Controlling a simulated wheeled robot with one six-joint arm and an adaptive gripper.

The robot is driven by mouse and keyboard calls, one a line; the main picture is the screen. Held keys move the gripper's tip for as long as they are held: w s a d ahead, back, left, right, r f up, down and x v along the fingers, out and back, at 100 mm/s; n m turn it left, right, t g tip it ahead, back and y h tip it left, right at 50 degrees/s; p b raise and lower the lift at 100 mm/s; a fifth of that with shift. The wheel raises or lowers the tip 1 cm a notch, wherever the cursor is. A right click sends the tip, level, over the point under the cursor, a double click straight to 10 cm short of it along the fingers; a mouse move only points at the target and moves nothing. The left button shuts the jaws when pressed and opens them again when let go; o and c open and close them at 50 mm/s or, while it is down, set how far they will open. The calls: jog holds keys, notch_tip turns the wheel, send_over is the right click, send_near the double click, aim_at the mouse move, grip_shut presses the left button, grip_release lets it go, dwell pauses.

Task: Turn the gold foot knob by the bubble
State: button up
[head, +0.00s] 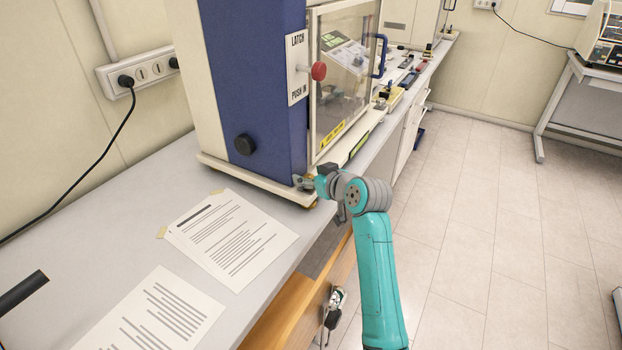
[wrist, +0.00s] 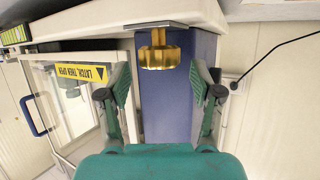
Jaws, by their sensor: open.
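The gold foot knob (wrist: 158,52) shows in the wrist view under the machine's base, which appears upside down there. It is ribbed and sits on a short gold stem. My gripper (wrist: 161,82) is open, with one finger on each side of the knob's line and the knob just beyond the fingertips, apart from both. In the head view my gripper (head: 309,183) is at the near front corner of the blue and white machine (head: 252,90). There my gripper mostly hides the knob. I cannot make out the bubble in either view.
The machine has a clear door with a blue handle (head: 380,56) and a red latch knob (head: 318,71). A black knob (head: 245,144) is on its side. Printed sheets (head: 232,238) lie on the bench (head: 110,215). Open floor (head: 480,220) lies to the right.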

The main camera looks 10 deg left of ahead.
notch_tip(320, 180, up, 9)
dwell(0.3)
